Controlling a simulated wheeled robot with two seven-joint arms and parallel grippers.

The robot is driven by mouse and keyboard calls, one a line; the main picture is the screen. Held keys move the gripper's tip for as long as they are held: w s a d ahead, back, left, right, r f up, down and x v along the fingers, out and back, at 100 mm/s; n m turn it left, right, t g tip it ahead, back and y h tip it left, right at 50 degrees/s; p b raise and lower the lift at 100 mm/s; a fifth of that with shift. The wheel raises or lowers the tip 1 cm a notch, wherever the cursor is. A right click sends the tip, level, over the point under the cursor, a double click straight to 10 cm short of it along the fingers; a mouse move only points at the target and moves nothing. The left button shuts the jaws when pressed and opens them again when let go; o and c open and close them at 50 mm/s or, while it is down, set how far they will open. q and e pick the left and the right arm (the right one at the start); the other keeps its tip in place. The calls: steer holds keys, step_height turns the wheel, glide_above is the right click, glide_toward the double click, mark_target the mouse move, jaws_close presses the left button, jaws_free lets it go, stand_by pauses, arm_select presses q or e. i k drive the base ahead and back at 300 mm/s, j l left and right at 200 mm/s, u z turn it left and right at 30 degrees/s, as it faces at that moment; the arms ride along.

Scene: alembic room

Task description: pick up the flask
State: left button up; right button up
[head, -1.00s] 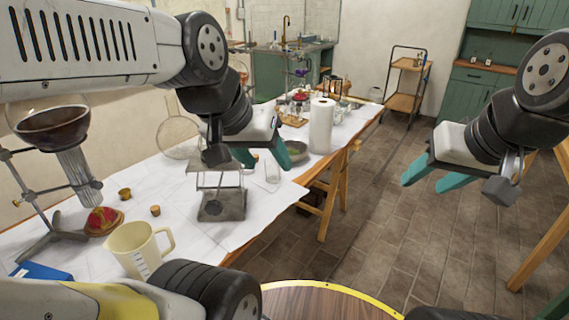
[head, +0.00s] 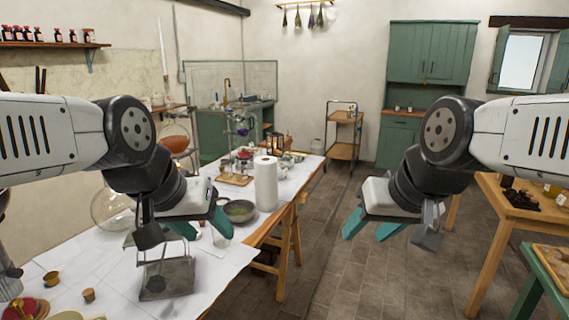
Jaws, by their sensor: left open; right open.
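A clear round glass vessel (head: 108,210), which looks like a flask, stands on the white-covered table at the left. My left arm hides part of it. I cannot tell whether this is the flask of the task, as other glassware shows further back. My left gripper (head: 203,229) is open, with teal fingers pointing down above the table, to the right of this vessel and apart from it. A small clear glass (head: 223,234) shows just beyond its fingers. My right gripper (head: 370,230) is open and empty over the floor.
A metal stand (head: 168,277) is below my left gripper. A paper towel roll (head: 265,184) and a grey bowl (head: 239,211) stand further along the table. A wooden table (head: 480,224) is at the right. The floor between is clear.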

mark_target(288, 161)
steer(key=u, duration=0.35)
steer(key=i+l+u, duration=0.2)
steer(key=l+u, duration=0.15)
steer(key=i+l+u, duration=0.2)
steer(key=l+u, duration=0.2)
steer(key=i+l+u, duration=0.15)
steer(key=l, duration=0.4)
steer(key=i+l+u, duration=0.1)
steer(key=l, duration=0.5)
steer(key=i+l+u, duration=0.15)
steer(key=l, duration=0.45)
steer(key=l+u, duration=0.1)
steer(key=l, duration=0.5)
steer(key=i+l, duration=0.1)
steer(key=l, duration=0.3)
steer(key=i+l, duration=0.1)
steer(key=l, duration=0.35)
steer(key=i+l, duration=0.1)
steer(key=l, duration=0.3)
steer(key=i+l, duration=0.1)
steer(key=l, duration=0.35)
steer(key=i+l, duration=0.1)
steer(key=l, duration=0.3)
steer(key=i+l, duration=0.15)
steer(key=l, duration=0.3)
steer(key=i+l, duration=0.15)
steer(key=i, duration=0.15)
steer(key=u, duration=0.05)
